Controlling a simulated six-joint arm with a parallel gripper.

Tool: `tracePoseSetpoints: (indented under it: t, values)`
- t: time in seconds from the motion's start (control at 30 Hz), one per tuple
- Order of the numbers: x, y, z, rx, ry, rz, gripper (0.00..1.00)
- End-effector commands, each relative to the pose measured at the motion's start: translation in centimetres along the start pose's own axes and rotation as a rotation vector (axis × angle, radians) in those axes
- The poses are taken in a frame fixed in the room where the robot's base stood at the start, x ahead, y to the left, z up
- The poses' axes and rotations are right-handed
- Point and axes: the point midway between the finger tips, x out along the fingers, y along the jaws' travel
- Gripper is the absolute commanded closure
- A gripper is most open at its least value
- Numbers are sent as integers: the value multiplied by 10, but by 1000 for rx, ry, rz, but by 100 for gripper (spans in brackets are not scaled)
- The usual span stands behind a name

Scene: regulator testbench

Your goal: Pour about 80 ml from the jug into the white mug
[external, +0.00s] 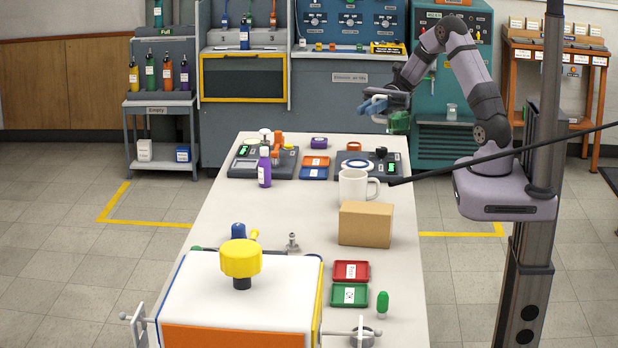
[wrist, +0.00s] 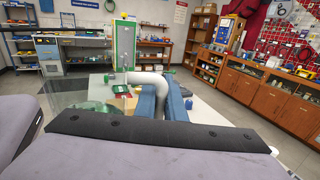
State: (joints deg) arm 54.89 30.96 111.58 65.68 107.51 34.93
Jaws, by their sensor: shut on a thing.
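The white mug (external: 352,187) stands upright on the white table, its handle to the right. My gripper (external: 374,105) is up beyond the mug, above the table's far right end. Its blue fingers (wrist: 163,105) are shut on the pale curved handle (wrist: 150,79) of the jug. The jug (external: 398,123) is clear with green contents and hangs off the table surface, well apart from the mug. Its clear body (wrist: 95,92) also shows in the wrist view, with green low in it. Its exact tilt is hard to tell. I cannot make out the mug in the wrist view.
A cardboard box (external: 365,224) stands just in front of the mug. Dark bench devices (external: 385,170) lie behind it. A purple bottle (external: 264,167) and blue and orange trays (external: 315,167) are to its left. A large white housing with a yellow knob (external: 241,258) fills the near end.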

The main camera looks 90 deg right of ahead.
Motion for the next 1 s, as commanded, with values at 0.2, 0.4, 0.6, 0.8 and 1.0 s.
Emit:
tracePoseSetpoints:
  t: [0.2, 0.4, 0.6, 0.8, 1.0]
  values:
    - [0, -1, -27, 7, -3, 2, 100]
    - [0, -2, -61, 8, -4, 1, 100]
    - [1, -2, -102, 7, -3, 2, 100]
    - [0, -3, -131, 5, -2, 1, 100]
    - [0, -4, -142, 2, -1, 1, 100]
